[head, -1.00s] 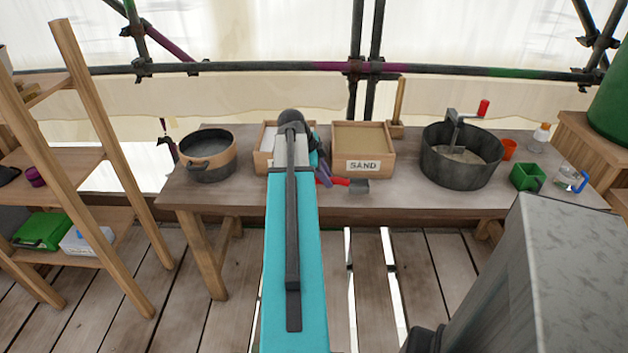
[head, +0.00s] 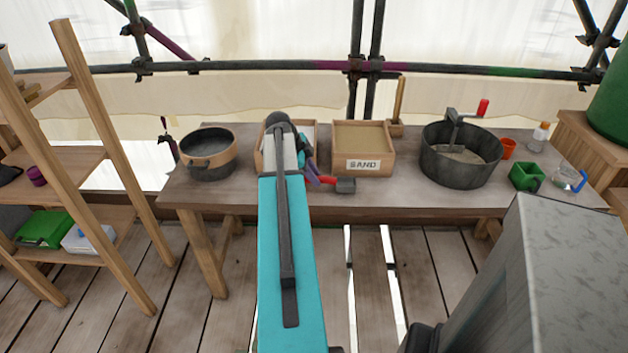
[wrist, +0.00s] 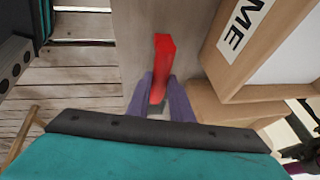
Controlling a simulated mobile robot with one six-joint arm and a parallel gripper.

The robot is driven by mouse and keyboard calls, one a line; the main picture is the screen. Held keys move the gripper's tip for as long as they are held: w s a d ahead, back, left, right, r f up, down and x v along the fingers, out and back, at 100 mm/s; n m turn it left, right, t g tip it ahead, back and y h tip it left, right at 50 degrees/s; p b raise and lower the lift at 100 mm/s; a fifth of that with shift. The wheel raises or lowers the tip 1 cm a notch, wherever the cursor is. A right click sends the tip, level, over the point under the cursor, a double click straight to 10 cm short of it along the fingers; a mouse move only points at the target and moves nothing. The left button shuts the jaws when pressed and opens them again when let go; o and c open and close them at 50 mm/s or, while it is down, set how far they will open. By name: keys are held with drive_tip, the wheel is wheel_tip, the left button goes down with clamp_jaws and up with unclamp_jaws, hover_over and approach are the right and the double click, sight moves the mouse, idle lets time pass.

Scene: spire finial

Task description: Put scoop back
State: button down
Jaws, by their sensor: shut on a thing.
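The scoop has a red handle and a dark grey head (head: 346,185). In the head view it is in front of the sand box (head: 362,148), near the front of the bench. My gripper (head: 315,177) has purple fingers shut on the red handle. In the wrist view the handle (wrist: 163,60) stands out between the fingertips of my gripper (wrist: 160,88). The grey head is mostly hidden there. I cannot tell how far the scoop is above the bench. A second wooden box with white contents (head: 308,135) is partly hidden behind my arm; its label ends in "ME" in the wrist view.
On the bench (head: 410,195), a round sieve-like pan (head: 208,165) stands left and a dark mixing tub with a crank (head: 460,170) right. An orange cup (head: 508,149), a green container (head: 526,177) and a clear jug (head: 570,180) are further right. A wooden shelf (head: 75,160) stands left.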

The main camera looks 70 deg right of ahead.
drive_tip(key=shift+f, duration=0.95)
drive_tip(key=shift+f, duration=0.15)
drive_tip(key=c, duration=1.6)
unclamp_jaws()
drive_tip(key=shift+b+v, duration=0.45)
drive_tip(key=shift+v, duration=5.7)
